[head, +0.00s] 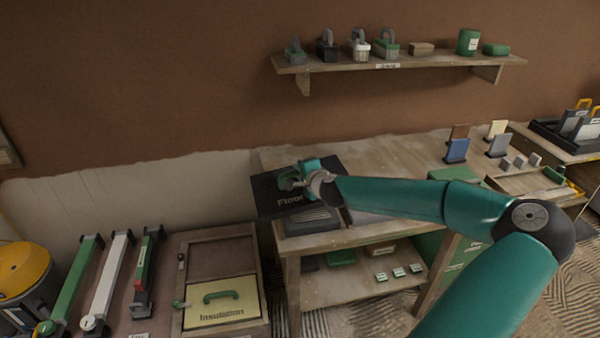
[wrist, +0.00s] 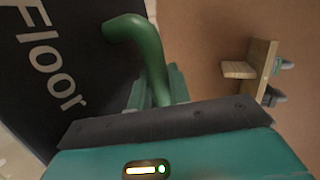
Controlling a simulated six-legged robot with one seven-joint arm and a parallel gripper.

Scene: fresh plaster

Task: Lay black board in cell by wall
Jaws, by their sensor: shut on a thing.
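The black board (head: 266,196), lettered "Floor", is held by its green handle in my gripper (head: 297,178), above the left end of the workbench. In the wrist view the board (wrist: 85,75) fills the left side, and its curved green handle (wrist: 148,50) runs down to my jaws. The jaw tips are partly hidden there. A wooden frame (head: 255,262) with two cells lies lower left of the board. Its cell by the wall (head: 222,258) shows a bare brown bottom. The near cell holds a yellow board (head: 225,310) lettered "Insulation", with a green handle.
The workbench (head: 385,155) has grey-topped trays (head: 312,220) at its left end and small upright boards at its right. Long-handled tools (head: 105,275) and a yellow-topped bucket (head: 25,270) stand left of the frame. A shelf (head: 400,63) of tools hangs on the brown wall.

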